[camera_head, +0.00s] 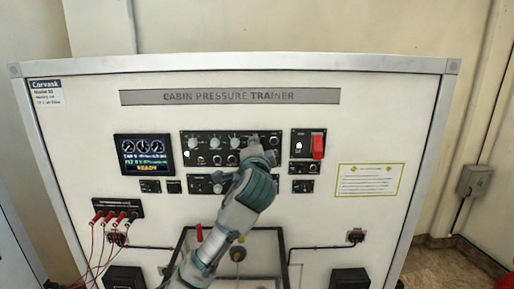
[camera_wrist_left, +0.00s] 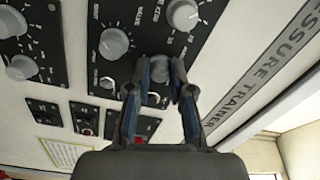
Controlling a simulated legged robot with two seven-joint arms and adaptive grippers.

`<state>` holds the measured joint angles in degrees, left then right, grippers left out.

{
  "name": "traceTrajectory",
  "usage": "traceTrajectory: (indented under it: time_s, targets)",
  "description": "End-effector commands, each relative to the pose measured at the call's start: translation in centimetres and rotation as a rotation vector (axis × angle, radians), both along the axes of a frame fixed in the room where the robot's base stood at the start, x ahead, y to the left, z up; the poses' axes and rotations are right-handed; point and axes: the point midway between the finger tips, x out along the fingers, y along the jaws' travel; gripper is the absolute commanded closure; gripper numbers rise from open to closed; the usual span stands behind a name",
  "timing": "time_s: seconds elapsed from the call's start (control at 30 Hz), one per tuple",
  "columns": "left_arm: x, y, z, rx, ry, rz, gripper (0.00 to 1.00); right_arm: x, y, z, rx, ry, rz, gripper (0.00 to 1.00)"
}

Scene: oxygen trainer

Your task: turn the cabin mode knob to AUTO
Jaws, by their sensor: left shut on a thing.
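A black control panel (camera_head: 184,142) with grey knobs is set in the white trainer board under the title plate. My left gripper (camera_head: 256,152) reaches up from below to the right end of its upper knob row. In the left wrist view, my left gripper's fingers (camera_wrist_left: 160,72) are shut around a grey knob (camera_wrist_left: 158,70), one on each side. The same knob shows partly above the gripper in the head view (camera_head: 253,139). Its label and pointer are hidden, so I cannot read its setting. My right gripper is not in view.
A red guarded switch (camera_head: 318,147) stands close right of the gripper. Neighbouring knobs (camera_head: 234,143) sit close on its left. A display (camera_head: 144,152) reads READY. Red plugs with cables (camera_head: 110,217) are at lower left. The board right of the switch is mostly clear.

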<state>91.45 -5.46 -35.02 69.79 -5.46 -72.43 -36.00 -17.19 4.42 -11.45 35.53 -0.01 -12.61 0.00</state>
Motion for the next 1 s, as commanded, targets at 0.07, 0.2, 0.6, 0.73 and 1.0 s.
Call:
traceTrajectory:
  time_s: [0.07,0.2,0.6,0.73,1.0]
  targets:
    - [0.3,-0.1,-1.0,0.002,0.021,0.002,1.0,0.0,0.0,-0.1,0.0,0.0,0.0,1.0]
    - [0.3,-0.1,-1.0,0.003,0.021,0.002,0.59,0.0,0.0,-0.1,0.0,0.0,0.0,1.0]
    - [-0.3,-0.2,-0.4,0.003,0.009,0.0,0.54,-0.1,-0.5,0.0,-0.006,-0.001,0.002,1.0]
    - [-2.1,-0.3,-0.4,0.003,0.007,-0.001,0.54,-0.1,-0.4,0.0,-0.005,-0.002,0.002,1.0]
    - [-8.1,-0.4,-0.8,0.003,0.01,-0.001,0.54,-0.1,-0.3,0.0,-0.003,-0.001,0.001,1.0]
